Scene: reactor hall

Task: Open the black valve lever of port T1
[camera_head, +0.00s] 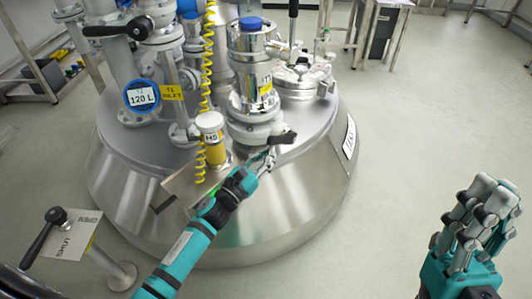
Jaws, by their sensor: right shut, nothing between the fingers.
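A chrome port (252,75) with a blue cap stands on the steel vessel. It has a small yellow label that I cannot read. A short black lever (285,137) sticks out to the right from the valve at the port's base. My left gripper (265,158) is just below and left of this lever. I cannot tell whether its fingers touch the lever or are open. Another black lever (112,30) sits on the pipework at upper left, above a yellow tag (172,92) reading "T1 INLET". My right gripper (482,205) is shut and empty at lower right, away from the vessel.
The steel vessel (320,190) fills the middle. A yellow coiled hose (207,60), a yellow-bodied fitting (213,145) and a "120 L" gauge (142,96) stand left of the port. A post with a black handle (42,240) and a "SHUT" plate is at lower left.

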